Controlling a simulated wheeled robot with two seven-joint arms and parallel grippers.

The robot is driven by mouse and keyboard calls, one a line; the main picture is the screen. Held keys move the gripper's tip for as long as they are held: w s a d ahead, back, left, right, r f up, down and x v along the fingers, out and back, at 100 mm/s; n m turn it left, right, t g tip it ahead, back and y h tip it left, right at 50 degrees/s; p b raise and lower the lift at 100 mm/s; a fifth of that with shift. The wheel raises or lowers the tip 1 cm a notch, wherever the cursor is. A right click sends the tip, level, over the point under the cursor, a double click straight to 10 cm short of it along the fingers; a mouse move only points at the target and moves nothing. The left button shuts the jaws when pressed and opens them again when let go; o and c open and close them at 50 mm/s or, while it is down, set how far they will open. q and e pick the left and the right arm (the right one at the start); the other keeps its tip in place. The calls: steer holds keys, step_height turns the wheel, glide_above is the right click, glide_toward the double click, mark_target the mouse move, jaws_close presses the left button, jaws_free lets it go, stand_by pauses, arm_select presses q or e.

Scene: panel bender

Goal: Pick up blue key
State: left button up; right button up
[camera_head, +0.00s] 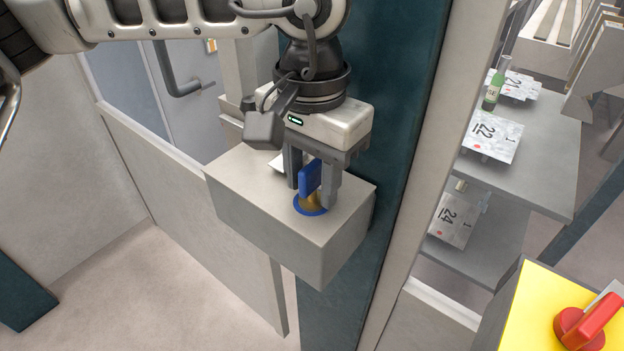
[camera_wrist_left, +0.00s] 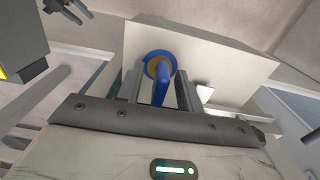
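The blue key (camera_head: 308,180) stands upright in a brass lock with a blue ring (camera_head: 310,207) on top of a light grey box. My left gripper (camera_head: 311,194) points down over the box, with one finger on each side of the key. In the left wrist view, the blue key (camera_wrist_left: 163,82) is between the two fingers of my left gripper (camera_wrist_left: 160,88), with a narrow gap visible on either side. The left gripper is open around the key.
The grey box (camera_head: 270,220) is fixed to a dark teal post (camera_head: 395,130). A yellow panel with a red rotary switch (camera_head: 590,322) is at the lower right. Behind, a grey shelf table (camera_head: 535,170) holds papers and a green bottle (camera_head: 493,90). A low grey panel (camera_head: 190,200) stands at left.

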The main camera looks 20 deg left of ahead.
mark_target(313, 163)
arm_select(q)
jaws_close()
steer(key=shift+r, duration=0.1)
steer(key=shift+r, duration=0.4)
step_height(313, 163, up, 2)
steer(key=shift+r, duration=0.2)
steer(key=s+d+r+b, duration=0.3)
steer(key=s+r, duration=0.6)
steer(key=s, duration=0.4)
steer(key=shift+s+d+r, duration=0.2)
steer(key=shift+s+r, duration=0.1)
steer(key=shift+r, duration=0.05)
